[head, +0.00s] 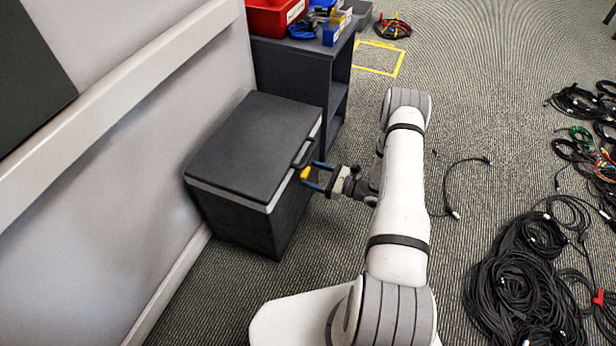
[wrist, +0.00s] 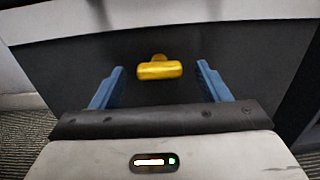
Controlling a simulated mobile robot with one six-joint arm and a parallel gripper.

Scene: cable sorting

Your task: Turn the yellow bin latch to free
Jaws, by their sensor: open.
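The yellow latch (head: 305,173) is on the front face of the dark lidded bin (head: 270,232), just under the lid's light rim. In the wrist view the latch (wrist: 160,70) shows as a yellow bar lying level, with a small rounded knob above its middle. My gripper (head: 312,175) is open at the bin's front. Its two blue fingers (wrist: 160,84) stand to the left and right of the latch with a clear gap on each side. Nothing is between the fingers except the latch, and I cannot tell how deep they reach around it. The bin's lid is down.
A dark shelf unit (head: 292,72) stands behind the bin, with a red bin (head: 272,16) and a blue bin (head: 337,28) on top. The wall is close on the left. Black cable piles (head: 525,290) cover the floor at right. A loose cable (head: 447,190) lies beside my arm.

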